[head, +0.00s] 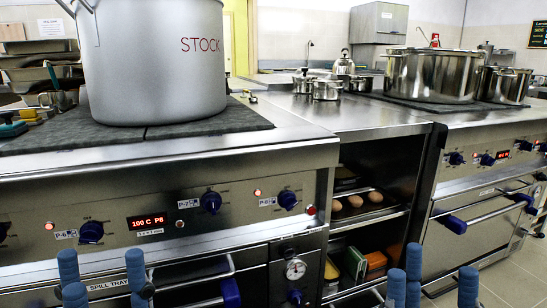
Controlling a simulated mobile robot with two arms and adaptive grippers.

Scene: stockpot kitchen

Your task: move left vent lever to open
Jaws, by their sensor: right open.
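No part in view is clearly marked as the left vent lever. A small panel with a round dial gauge (296,268) sits at the right end of the left range, and a dark blue knob or lever (295,297) shows below it near the bottom edge. Its setting cannot be told. My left gripper (103,275) is at the bottom left, blue fingers apart and empty, in front of the spill tray front. My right gripper (438,280) is at the bottom right, fingers apart and empty, in front of the right range. Both appear apart from the dial panel.
A large stock pot (150,62) stands on the left range. Blue knobs (210,202) and a red display (153,222) line its front. A blue-ended bar handle (230,292) juts out below. Open shelves (365,215) hold several items. A steel pot (432,75) stands right.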

